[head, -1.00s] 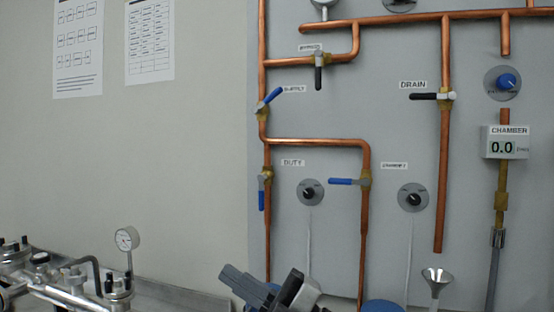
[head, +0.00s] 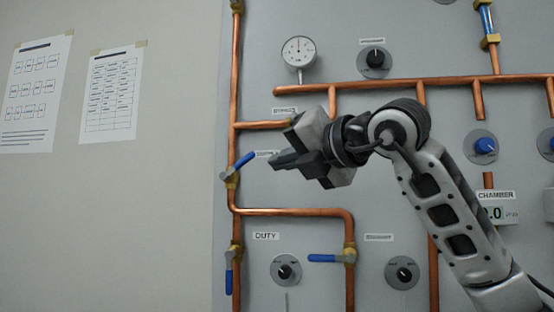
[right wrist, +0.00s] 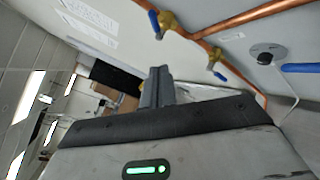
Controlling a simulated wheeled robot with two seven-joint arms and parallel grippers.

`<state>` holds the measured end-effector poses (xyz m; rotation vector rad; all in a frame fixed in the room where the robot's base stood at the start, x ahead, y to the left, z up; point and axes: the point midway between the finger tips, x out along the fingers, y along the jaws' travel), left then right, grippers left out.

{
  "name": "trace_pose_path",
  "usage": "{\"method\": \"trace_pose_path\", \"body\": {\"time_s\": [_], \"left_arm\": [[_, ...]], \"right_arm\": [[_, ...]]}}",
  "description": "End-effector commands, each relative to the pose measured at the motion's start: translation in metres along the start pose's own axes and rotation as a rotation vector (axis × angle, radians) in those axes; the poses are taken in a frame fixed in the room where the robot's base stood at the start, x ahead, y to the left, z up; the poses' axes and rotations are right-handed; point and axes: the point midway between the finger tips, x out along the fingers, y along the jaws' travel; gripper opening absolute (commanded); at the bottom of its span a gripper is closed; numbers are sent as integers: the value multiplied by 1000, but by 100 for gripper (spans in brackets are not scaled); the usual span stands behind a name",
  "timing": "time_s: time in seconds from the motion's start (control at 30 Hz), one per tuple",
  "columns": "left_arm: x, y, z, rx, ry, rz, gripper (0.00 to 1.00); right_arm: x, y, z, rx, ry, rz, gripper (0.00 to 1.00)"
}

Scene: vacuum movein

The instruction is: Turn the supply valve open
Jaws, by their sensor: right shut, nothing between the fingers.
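The supply valve (head: 243,163) has a blue lever on a brass body on the left vertical copper pipe. Its lever slants up and to the right, neither in line with the pipe nor square across it. Its label is partly hidden by my right gripper (head: 276,161). That gripper is shut and empty, its tips pointing left, just right of the lever's end, with a small gap showing in the head view. In the right wrist view, the shut fingers (right wrist: 157,86) stand below a brass valve with a blue lever (right wrist: 154,22). My left gripper is not in view.
The duty valve (head: 229,272) sits lower on the same pipe, its blue lever hanging down. Another blue-lever valve (head: 328,258) lies level to its right. A bypass pipe (head: 262,125) runs close above my gripper. The wall left of the panel is clear except for paper sheets (head: 111,92).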

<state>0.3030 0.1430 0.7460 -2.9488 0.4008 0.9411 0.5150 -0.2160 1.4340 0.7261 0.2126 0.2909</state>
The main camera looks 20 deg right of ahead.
Motion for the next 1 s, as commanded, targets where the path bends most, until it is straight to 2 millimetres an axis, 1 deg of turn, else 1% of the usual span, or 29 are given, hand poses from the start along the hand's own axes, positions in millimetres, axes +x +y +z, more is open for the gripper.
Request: {"method": "trace_pose_path", "body": {"time_s": [0.03,0.2,0.37,0.4,0.43,0.6,0.77,1.0], "left_arm": [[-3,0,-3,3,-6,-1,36],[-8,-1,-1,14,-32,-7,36],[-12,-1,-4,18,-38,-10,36],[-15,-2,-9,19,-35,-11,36],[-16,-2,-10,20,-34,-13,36],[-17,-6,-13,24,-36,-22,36],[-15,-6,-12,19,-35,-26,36],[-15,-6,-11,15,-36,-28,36]], "right_arm": [[11,2,1,1,4,-1,0],[48,3,1,0,6,0,0],[81,3,1,-1,5,0,0],[84,4,10,0,2,1,0],[87,4,14,1,2,0,0],[101,3,25,-1,4,3,0],[105,1,27,-2,3,3,0],[105,1,27,-2,3,3,0]]}}
